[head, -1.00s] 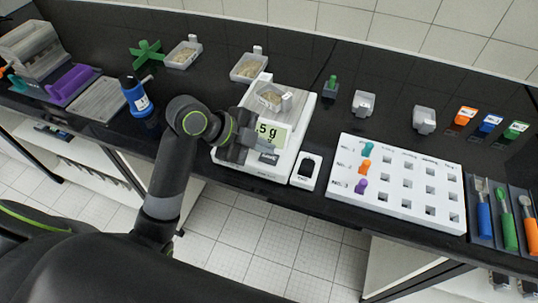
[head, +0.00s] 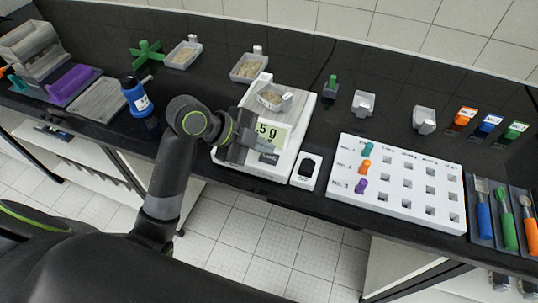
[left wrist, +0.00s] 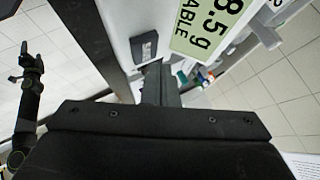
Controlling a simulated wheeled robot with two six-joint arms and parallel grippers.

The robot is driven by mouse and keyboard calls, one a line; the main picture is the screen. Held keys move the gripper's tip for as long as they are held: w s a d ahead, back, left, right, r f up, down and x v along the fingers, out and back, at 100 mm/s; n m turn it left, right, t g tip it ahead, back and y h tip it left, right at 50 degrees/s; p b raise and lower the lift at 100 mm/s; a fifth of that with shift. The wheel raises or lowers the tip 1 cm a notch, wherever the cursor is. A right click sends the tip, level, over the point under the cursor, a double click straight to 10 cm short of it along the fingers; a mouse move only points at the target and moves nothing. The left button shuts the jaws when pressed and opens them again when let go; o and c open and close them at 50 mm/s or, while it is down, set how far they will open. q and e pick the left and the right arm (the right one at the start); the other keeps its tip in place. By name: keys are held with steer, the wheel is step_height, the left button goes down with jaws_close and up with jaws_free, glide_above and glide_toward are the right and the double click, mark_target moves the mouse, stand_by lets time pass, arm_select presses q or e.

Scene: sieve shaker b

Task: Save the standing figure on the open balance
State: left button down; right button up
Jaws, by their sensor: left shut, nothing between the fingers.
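The balance (head: 226,157) is a white device with a lit display (head: 272,133). The left wrist view shows part of its reading, "8.5 g" and "ABLE", on the display (left wrist: 208,32). A clear tray with grainy material (head: 270,98) sits on its pan. A dark key (head: 268,158) lies below the display; it also shows in the left wrist view (left wrist: 144,47). My left gripper (head: 256,146) is shut and empty, its tips close to this key. I cannot tell whether they touch it. My right gripper (left wrist: 28,62) shows small in the left wrist view, its jaws unclear.
A small white switch box (head: 306,171) stands right of the balance, beside a white holed rack (head: 400,187) with coloured pegs. A blue bottle (head: 137,97) stands left of my arm. Grainy trays (head: 249,67) and a green peg (head: 330,86) stand behind.

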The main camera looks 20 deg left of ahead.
mark_target(264, 158)
arm_select(q)
steer(key=shift+f, duration=0.1)
steer(key=shift+f+b, duration=0.35)
steer(key=shift+f+b, duration=0.35)
steer(key=shift+f, duration=0.1)
stand_by(0.9)
steer(key=shift+r, duration=0.1)
steer(key=shift+r+p, duration=0.8)
steer(key=shift+p, duration=0.05)
step_height(264, 158, up, 5)
steer(key=p, duration=0.4)
stand_by(0.9)
